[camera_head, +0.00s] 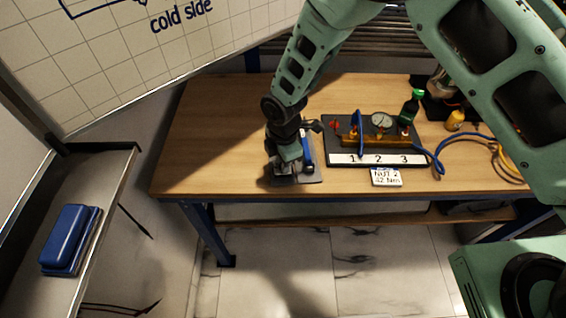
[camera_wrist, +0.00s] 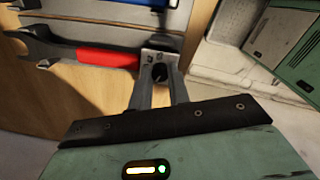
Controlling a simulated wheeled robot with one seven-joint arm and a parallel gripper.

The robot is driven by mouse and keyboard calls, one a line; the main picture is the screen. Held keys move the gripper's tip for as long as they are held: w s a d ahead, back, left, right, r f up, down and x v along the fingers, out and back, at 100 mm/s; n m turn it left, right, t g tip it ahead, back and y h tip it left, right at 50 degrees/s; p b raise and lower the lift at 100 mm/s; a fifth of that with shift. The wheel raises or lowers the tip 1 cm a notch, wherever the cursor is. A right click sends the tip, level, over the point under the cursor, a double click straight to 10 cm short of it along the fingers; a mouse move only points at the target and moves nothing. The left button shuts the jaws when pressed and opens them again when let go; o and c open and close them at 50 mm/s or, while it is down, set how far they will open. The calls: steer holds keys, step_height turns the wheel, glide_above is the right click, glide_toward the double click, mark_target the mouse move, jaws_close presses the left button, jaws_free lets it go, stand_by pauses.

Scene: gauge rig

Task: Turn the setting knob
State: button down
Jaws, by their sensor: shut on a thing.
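My gripper (camera_wrist: 158,78) points down over a grey tool holder on the left part of the bench. In the head view my gripper (camera_head: 292,168) stands beside a blue handle (camera_head: 307,150).
Right of the gripper is a dark board with a brass manifold (camera_head: 365,140), a gauge (camera_head: 381,120) and labels 1, 2, 3. A card (camera_head: 386,177) reading "NUT 2 42 Nm" lies before it. A blue hose (camera_head: 436,158) runs right. The bench's left part (camera_head: 205,140) is clear.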

steer(key=m+b, duration=0.3)
steer(key=m, duration=0.3)
steer(key=shift+f, duration=0.1)
steer(key=m+b, duration=0.2)
steer(key=m, duration=0.4)
steer(key=shift+m, duration=0.4)
steer(key=m+b, duration=0.1)
steer(key=m, duration=0.3)
steer(key=shift+m, duration=2.1)
steer(key=c, duration=1.3)
jaws_free()
step_height(320, 180, up, 18)
steer(key=b, duration=0.2)
steer(key=shift+a+f+b, duration=0.2)
steer(key=shift+a+b, duration=0.05)
steer(key=shift+b, duration=0.05)
